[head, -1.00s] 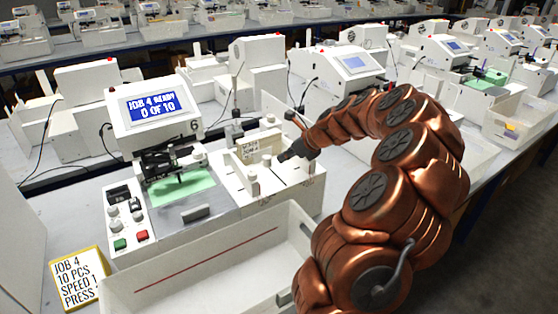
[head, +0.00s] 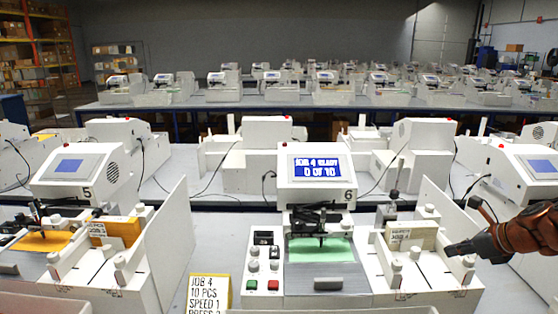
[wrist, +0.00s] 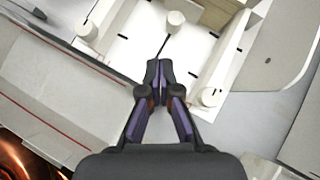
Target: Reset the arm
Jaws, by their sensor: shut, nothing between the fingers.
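My gripper (head: 462,248) is at the right of the head view, shut and empty, with my copper arm reaching in from the right edge. It is over the right edge of the white tray (head: 425,268) beside plotter 6. In the wrist view, my gripper (wrist: 159,64) has its fingertips together, pointing at the white tray (wrist: 138,48) and its round posts. The plotter's screen (head: 318,168) reads JOB 4 READY, 0 OF 10. A green sheet (head: 320,250) lies under the pen carriage.
A stack of cream cards (head: 412,235) stands at the back of the tray. A yellow-edged job card (head: 208,293) stands front left. Plotter 5 (head: 75,175) is at left, another plotter (head: 525,170) at right. A control panel with green and red buttons (head: 263,268) is left of the sheet.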

